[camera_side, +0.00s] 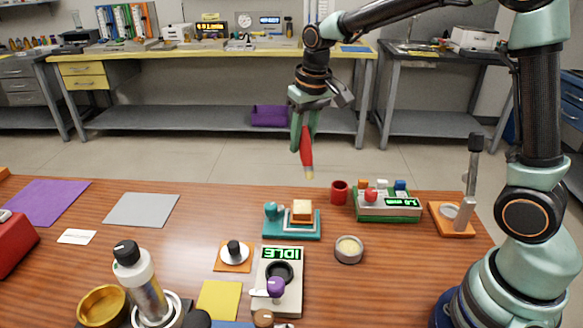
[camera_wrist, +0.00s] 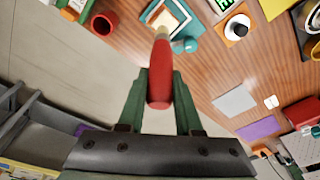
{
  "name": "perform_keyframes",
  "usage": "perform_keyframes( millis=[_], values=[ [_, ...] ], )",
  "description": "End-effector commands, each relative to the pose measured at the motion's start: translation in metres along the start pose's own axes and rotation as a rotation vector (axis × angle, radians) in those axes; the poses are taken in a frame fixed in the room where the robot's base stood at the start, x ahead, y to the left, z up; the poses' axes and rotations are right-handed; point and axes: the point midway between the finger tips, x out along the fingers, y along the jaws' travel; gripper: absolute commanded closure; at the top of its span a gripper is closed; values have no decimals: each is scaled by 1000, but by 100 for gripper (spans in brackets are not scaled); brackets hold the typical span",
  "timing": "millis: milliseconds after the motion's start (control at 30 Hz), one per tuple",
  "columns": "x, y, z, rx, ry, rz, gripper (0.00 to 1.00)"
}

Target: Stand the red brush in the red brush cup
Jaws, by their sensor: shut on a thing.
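My gripper (camera_side: 303,138) is shut on the red brush (camera_side: 307,158) and holds it in the air above the far edge of the table. The brush hangs nearly upright with its pale tip down. In the wrist view the brush (camera_wrist: 159,75) sits between the two green fingers (camera_wrist: 160,100). The red brush cup (camera_side: 339,192) stands on the table, below and to the right of the brush in the side view. In the wrist view the cup (camera_wrist: 104,24) is at the upper left, open end visible, apart from the brush.
A teal device with an orange-topped block (camera_side: 292,221) stands left of the cup. A green box with colored knobs (camera_side: 386,205) stands close on its right. A small round dish (camera_side: 348,249) is nearer the front. A lever on an orange base (camera_side: 452,217) stands at the right.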

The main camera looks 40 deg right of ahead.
Motion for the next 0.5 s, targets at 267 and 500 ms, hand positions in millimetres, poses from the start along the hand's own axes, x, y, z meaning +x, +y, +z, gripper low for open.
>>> perform_keyframes(
  millis=[267, 500],
  values=[
    [-46, 76, -12, 78, 204, 25, 100],
    [-71, 117, -11, 111, 318, 62, 100]
  ],
)
